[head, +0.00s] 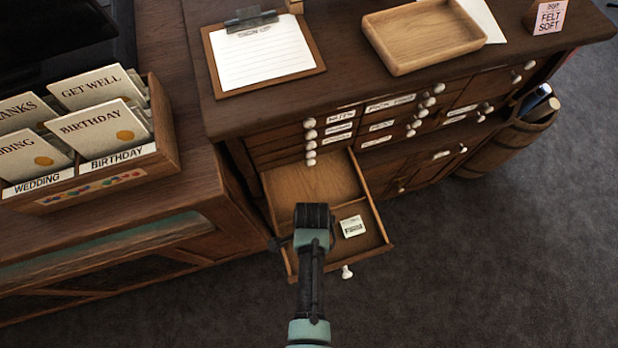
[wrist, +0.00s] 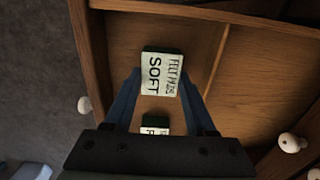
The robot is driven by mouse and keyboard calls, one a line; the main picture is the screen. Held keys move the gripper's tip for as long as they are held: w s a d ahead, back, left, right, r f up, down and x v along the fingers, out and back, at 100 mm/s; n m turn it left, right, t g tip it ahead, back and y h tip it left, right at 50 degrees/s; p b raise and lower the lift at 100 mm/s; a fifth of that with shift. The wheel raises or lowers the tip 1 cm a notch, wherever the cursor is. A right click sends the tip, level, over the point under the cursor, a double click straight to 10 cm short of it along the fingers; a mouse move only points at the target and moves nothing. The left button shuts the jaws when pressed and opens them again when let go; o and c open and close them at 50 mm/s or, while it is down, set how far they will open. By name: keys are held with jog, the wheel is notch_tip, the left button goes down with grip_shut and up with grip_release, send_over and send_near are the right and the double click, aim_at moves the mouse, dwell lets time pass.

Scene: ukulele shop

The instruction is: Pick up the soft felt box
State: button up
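The soft felt box (wrist: 160,74) has a pale label reading SOFT and a dark green side. In the wrist view it sits between the two fingers of my gripper (wrist: 162,88), one finger against each side. It looks larger than the second box behind it, so it seems raised toward the camera. My gripper (head: 314,216) is over the open drawer in the head view, where its fingers and the soft box are hidden. A second box (head: 352,226) with a pale label lies in the drawer; it shows partly in the wrist view (wrist: 155,122), with the letter F visible.
The open drawer (head: 310,180) has low wooden walls, a divider and a white front knob (head: 347,272). Above it, the cabinet top holds a clipboard (head: 262,55), a wooden tray (head: 424,35) and a FELT SOFT sign (head: 549,17). A card rack (head: 110,170) stands left.

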jog(key=c, duration=0.6)
jog(key=shift+r, duration=0.1)
